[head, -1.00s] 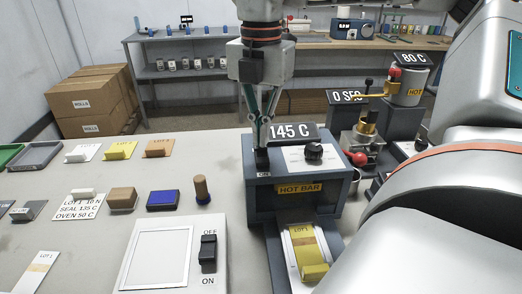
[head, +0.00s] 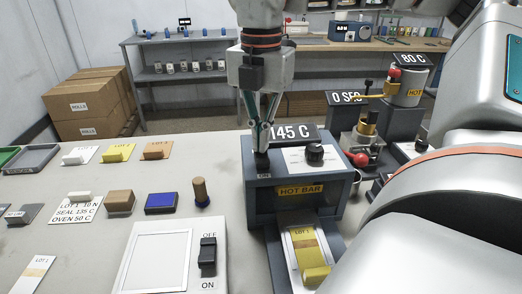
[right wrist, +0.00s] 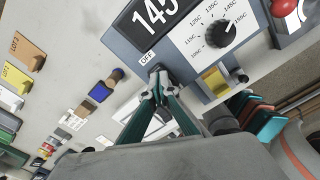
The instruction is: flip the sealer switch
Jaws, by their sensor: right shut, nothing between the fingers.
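The sealer (head: 292,200) is a dark blue-grey box with a "HOT BAR" label, a 145 C display (head: 290,133) and a black dial (head: 315,154). Its small dark switch (head: 262,160) is at the left of the top, with a label in front. My right gripper (head: 262,146) points down with its fingers closed and empty, its tips at the switch. In the right wrist view the fingertips (right wrist: 156,80) are just beside the OFF label (right wrist: 147,58) and largely hide the switch. I cannot tell the switch's position. My left gripper is not in view.
A black ON/OFF rocker (head: 208,254) is on a white-topped device left of the sealer. A yellow lot strip (head: 306,250) lies before the sealer. The red-knobbed fixture (head: 364,148) stands close on its right. Lot blocks and a stamp lie on the left.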

